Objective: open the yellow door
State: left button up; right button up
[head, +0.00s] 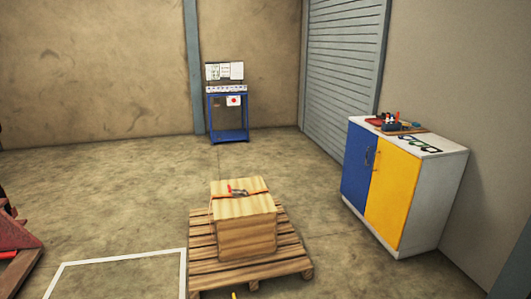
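The yellow door (392,193) is the right-hand door on the front of a white cabinet (433,203) at the right of the head view. It looks closed, flush beside a blue door (357,172). Dark handles (372,160) show near the seam between the two doors. Neither of my grippers shows in the head view.
A wooden crate (246,235) with an orange strap sits on a pallet (205,268) in front of the cabinet's left side. Tools (392,124) lie on the cabinet top. A blue workstation (228,115) stands at the back. Floor is clear between pallet and cabinet.

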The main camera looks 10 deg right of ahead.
aim_at(395, 175)
jog(key=i+l+z, duration=0.2)
jog(key=i+z, duration=0.25)
jog(key=i, duration=0.15)
jog(key=i+z, duration=0.45)
jog(key=i, duration=0.2)
jog(key=i+j+z, duration=0.25)
jog(key=i+z, duration=0.25)
jog(key=i, duration=0.1)
